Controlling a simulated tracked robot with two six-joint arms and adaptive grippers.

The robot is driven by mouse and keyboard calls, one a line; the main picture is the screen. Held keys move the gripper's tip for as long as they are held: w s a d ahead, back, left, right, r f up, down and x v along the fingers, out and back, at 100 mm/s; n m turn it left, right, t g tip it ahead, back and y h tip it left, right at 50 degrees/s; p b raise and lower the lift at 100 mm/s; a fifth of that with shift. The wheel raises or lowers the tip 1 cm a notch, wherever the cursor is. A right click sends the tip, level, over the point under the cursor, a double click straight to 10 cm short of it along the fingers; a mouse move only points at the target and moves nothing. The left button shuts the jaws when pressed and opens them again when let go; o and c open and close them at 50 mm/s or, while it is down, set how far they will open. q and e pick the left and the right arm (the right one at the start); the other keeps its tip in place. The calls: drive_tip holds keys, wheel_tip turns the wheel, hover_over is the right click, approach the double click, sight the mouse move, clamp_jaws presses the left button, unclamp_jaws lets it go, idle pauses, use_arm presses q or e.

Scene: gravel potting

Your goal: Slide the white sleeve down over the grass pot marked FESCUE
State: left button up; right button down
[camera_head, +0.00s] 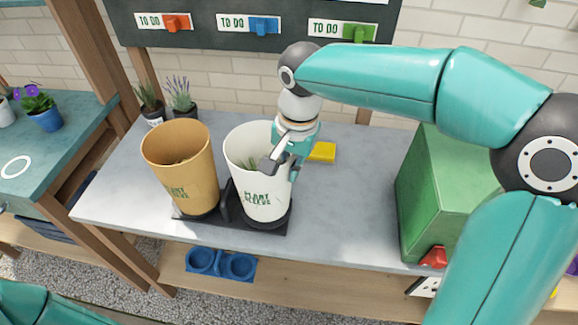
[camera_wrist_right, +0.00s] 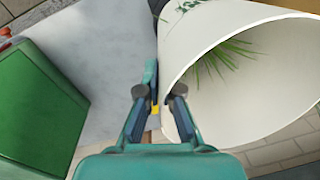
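The white sleeve (camera_head: 262,185), with green print reading like PLANT SLEEVE, stands upright around a dark pot (camera_head: 268,224) on the black base. Green grass (camera_head: 250,163) shows inside it, below the rim. No FESCUE marking can be read. My right gripper (camera_head: 281,166) is at the sleeve's right upper rim, its fingers apart with one inside and one outside the wall. In the right wrist view my gripper (camera_wrist_right: 160,92) has a gap between its fingers beside the sleeve (camera_wrist_right: 225,40). My left gripper is out of view.
A tan sleeve (camera_head: 180,172) stands close left on the same black base (camera_head: 240,222). A green box (camera_head: 440,190) stands at the right, a yellow block (camera_head: 322,151) behind. Small potted plants (camera_head: 181,95) are at the back left. The grey table (camera_head: 345,210) is clear right of the sleeve.

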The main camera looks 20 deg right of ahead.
drive_tip(key=c, duration=1.2)
unclamp_jaws()
drive_tip(key=shift+c, duration=0.2)
wheel_tip(320, 180, up, 12)
drive_tip(key=shift+s+d, duration=0.3)
drive_tip(key=shift+s, duration=0.1)
